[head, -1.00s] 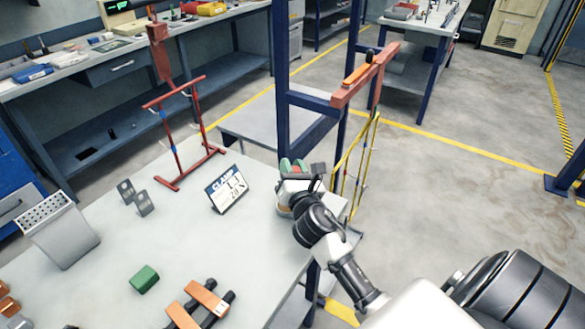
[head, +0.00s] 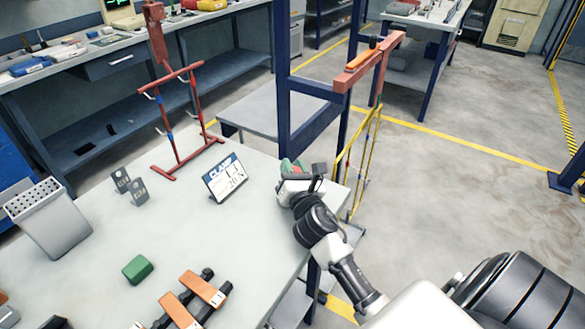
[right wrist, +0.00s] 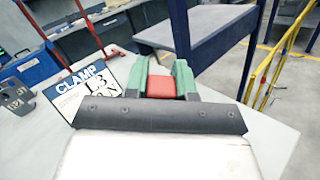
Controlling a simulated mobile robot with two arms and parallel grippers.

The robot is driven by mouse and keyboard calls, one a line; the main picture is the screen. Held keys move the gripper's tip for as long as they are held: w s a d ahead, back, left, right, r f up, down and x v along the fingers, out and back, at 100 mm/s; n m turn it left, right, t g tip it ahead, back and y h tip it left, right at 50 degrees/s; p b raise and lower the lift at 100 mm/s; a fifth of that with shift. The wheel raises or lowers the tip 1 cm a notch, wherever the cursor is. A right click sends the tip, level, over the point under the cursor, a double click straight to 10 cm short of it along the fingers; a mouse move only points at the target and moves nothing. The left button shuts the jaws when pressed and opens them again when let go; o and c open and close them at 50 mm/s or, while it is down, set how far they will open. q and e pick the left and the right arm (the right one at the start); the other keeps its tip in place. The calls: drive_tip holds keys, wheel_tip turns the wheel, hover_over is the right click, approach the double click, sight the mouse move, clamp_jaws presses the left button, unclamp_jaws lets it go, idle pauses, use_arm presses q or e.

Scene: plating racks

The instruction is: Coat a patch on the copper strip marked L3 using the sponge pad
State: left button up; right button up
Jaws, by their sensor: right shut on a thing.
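My right gripper (head: 293,166) is above the table's right edge in the head view, shut on a red block. In the right wrist view the red block (right wrist: 161,87) sits between two green finger pieces; I cannot tell whether it is the sponge pad. A white and blue card (head: 225,179) reading CLAMP, L3 and 20 N stands left of the gripper, apart from it. It also shows in the right wrist view (right wrist: 92,88). Two copper-coloured strips (head: 203,289) (head: 178,311) lie across dark bars at the table's front; no L3 mark is readable on them. My left gripper is out of view.
A green block (head: 138,269) lies on the table, with a perforated grey bin (head: 52,222) at left. A red rack with hooks (head: 180,125) stands at the back. A blue frame (head: 283,80) with a copper-coloured bar (head: 368,65) rises behind my gripper. The table's middle is clear.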

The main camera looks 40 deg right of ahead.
drive_tip(key=shift+f+b, duration=0.45)
drive_tip(key=shift+f, duration=0.05)
idle(0.5)
drive_tip(key=shift+f, duration=0.1)
idle(0.8)
wheel_tip(320, 180, up, 7)
drive_tip(key=p, duration=0.7)
drive_tip(key=shift+p, duration=0.3)
idle(0.5)
